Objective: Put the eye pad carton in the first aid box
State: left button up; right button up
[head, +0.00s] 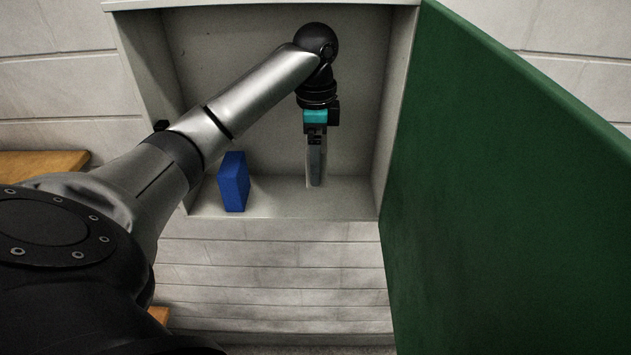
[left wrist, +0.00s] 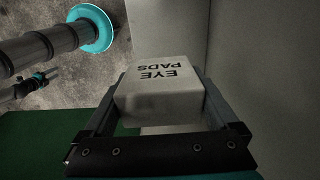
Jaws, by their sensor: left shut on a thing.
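The first aid box (head: 280,205) is a pale open wall cabinet with its green door (head: 505,200) swung out to the right. My left gripper (head: 316,168) points down inside it, right of centre, near the box floor. In the left wrist view my left gripper (left wrist: 163,82) is shut on the white eye pad carton (left wrist: 160,103), whose face reads EYE PADS. Fingers lie along both its sides. In the head view the gripper mostly hides the carton. I cannot tell whether the carton touches the box floor.
A blue box (head: 234,182) stands on the cabinet floor, left of my gripper and apart from it. The floor between them is clear. The cabinet side walls and the open green door bound the space. Wooden surfaces (head: 40,163) show at the left.

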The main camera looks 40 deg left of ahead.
pick_arm(q)
notch_tip(320, 180, down, 6)
jog(key=shift+f+p, duration=0.25)
jog(key=shift+p, duration=0.2)
jog(key=shift+w+a+f, duration=0.1)
jog(key=shift+w+a, duration=0.05)
jog(key=shift+w, duration=0.05)
jog(key=shift+f, duration=0.15)
jog(key=shift+f, duration=0.15)
jog(key=o, duration=1)
notch_tip(320, 180, up, 8)
jog(key=shift+f, duration=0.1)
